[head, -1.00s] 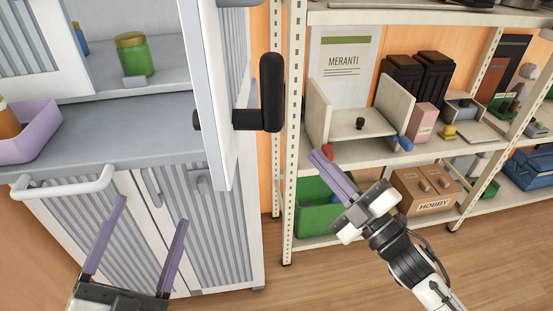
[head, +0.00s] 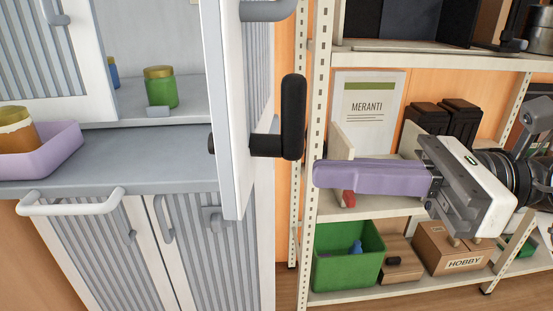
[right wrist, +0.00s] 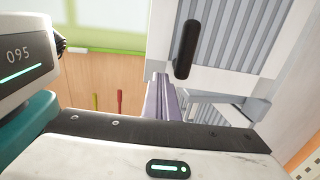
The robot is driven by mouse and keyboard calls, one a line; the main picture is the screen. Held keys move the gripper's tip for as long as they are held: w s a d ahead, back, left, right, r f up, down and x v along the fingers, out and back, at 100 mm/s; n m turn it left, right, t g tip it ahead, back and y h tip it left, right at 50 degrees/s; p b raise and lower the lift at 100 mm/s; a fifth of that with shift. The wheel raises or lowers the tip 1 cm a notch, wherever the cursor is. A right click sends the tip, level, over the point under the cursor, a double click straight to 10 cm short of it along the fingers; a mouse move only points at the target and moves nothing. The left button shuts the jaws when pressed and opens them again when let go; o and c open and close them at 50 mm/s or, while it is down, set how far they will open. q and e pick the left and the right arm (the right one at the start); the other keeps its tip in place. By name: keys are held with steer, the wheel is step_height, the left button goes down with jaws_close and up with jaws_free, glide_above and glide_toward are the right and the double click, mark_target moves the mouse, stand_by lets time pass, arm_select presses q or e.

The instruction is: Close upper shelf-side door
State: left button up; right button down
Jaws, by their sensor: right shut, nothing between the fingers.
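The upper shelf-side door (head: 233,110) of the grey-white cabinet stands open, seen nearly edge-on in the head view. A black handle (head: 293,117) sticks out from it toward the shelf. In the right wrist view the black handle (right wrist: 185,49) shows upright against the ribbed door panel (right wrist: 228,38). My right gripper (head: 318,173) is shut and empty, its purple fingers pointing left. In the head view its fingertips are to the right of the handle and a little below it; I see no contact. My left gripper is out of view.
Inside the cabinet are a green jar (head: 161,88) and a purple tray (head: 45,158). A metal shelf (head: 318,120) stands right of the door, with a green bin (head: 345,262) and a HOBBY box (head: 455,250). The shelf post is close behind my fingers.

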mark_target(242, 169)
steer(key=a, duration=0.2)
steer(key=a+p, duration=0.1)
steer(key=a, duration=0.2)
steer(key=w+a, duration=0.1)
steer(key=a, duration=0.1)
steer(key=shift+a+p, duration=0.15)
steer(key=shift+p, duration=0.15)
